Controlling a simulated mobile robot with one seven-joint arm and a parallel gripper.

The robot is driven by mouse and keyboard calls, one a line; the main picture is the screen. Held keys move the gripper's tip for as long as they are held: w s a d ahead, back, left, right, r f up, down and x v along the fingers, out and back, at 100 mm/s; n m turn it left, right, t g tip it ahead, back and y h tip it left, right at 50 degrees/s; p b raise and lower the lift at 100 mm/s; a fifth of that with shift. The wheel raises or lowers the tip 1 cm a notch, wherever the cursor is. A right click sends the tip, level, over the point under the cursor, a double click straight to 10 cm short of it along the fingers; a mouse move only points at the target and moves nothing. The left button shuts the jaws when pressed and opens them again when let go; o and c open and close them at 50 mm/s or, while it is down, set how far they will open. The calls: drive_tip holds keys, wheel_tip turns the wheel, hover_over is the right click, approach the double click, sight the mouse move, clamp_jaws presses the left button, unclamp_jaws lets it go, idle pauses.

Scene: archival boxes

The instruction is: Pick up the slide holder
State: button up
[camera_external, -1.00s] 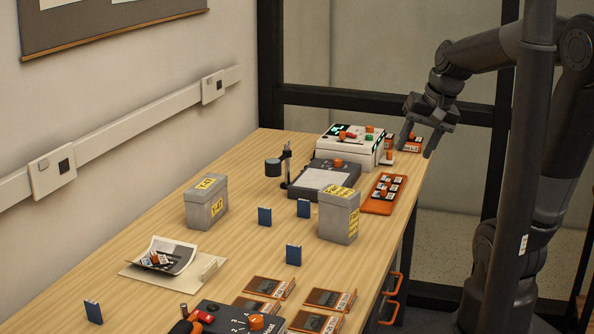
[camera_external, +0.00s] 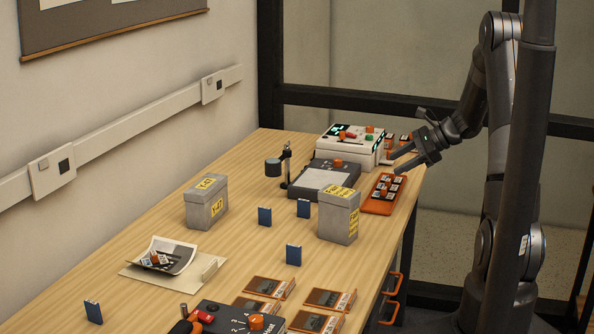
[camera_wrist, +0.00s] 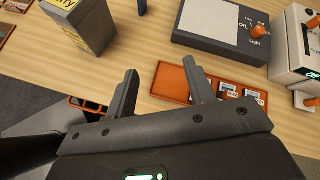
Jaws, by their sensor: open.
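The likely slide holder is a flat orange tray (camera_external: 374,208) with several small dark-and-white slides on it, at the right edge of the table. In the wrist view the orange tray (camera_wrist: 170,79) lies beyond and between my fingers, its slides toward the right, partly covered by the right finger. My gripper (camera_external: 407,135) is open and empty, above and just behind the tray in the external view, its fingers pointing left. In the wrist view my gripper (camera_wrist: 160,72) has its fingers wide apart, and no contact with the tray is visible.
A light panel (camera_external: 322,181) and a white device (camera_external: 345,150) stand beside the tray. A grey archival box (camera_external: 337,218) stands left of it. Another grey box (camera_external: 206,203), small blue upright pieces (camera_external: 293,255) and orange-edged cases (camera_external: 329,299) are farther off.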

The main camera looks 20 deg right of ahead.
sight(384, 188)
drive_tip(key=w+d+f+m+t, duration=0.4)
drive_tip(key=d+f+m, duration=0.3)
drive_tip(key=d+f, duration=0.25)
drive_tip(key=x, duration=0.5)
drive_tip(key=shift+s+a+x, duration=0.1)
drive_tip(key=shift+a+x, duration=0.05)
drive_tip(key=shift+x, duration=1.25)
drive_tip(key=shift+s+a+x, duration=0.1)
drive_tip(key=shift+x, duration=1.3)
drive_tip(key=shift+r, duration=0.1)
drive_tip(key=shift+c, duration=0.3)
drive_tip(key=c, duration=0.6)
